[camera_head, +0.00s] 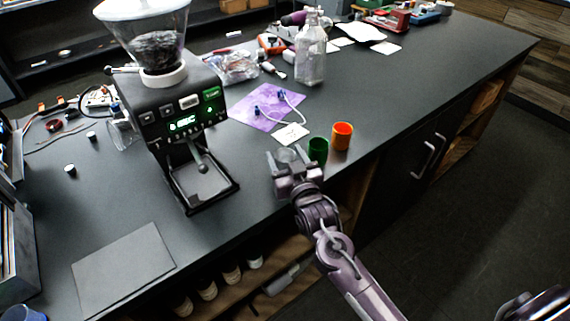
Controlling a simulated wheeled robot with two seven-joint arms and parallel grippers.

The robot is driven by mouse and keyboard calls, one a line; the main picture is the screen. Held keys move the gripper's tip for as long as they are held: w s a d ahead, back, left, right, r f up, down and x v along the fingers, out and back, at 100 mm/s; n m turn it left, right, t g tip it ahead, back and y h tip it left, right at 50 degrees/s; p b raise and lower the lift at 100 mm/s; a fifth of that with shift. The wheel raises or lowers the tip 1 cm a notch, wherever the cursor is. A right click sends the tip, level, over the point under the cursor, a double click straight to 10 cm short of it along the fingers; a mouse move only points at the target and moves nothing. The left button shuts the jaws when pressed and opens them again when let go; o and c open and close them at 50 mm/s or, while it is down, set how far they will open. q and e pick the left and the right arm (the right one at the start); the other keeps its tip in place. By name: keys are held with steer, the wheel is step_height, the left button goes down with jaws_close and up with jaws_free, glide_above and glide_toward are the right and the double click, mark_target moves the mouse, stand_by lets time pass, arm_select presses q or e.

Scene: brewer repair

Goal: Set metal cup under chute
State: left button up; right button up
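The grinder (180,115) stands on the dark counter at left centre. Its chute (199,150) hangs over a black-framed base tray (200,182), and no cup shows under the chute. My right gripper (287,161) is at the counter's front edge, right of the grinder. A round grey shape that looks like the metal cup (287,155) lies between its fingertips, partly hidden by them. I cannot tell whether the fingers touch it. My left gripper is not in view.
A green cup (318,150) stands close to the right of my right gripper, with an orange cup (342,135) beside it. A purple sheet (262,108), a white note (291,134) and a glass bottle (311,55) lie behind. A grey mat (122,268) is at front left.

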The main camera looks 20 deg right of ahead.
steer(key=c, duration=0.8)
step_height(320, 180, up, 20)
steer(key=b, duration=0.2)
steer(key=s+d+f, duration=0.1)
steer(key=s+f, duration=0.6)
steer(key=f, duration=0.6)
steer(key=shift+h, duration=0.3)
steer(key=s+f, duration=0.2)
steer(key=s, duration=0.2)
steer(key=s+f, duration=0.3)
steer(key=s, duration=0.2)
steer(key=s+f, duration=0.2)
steer(key=s, duration=0.2)
steer(key=shift+s+d+f, duration=0.15)
steer(key=shift+d+f, duration=0.05)
steer(key=shift+d, duration=0.15)
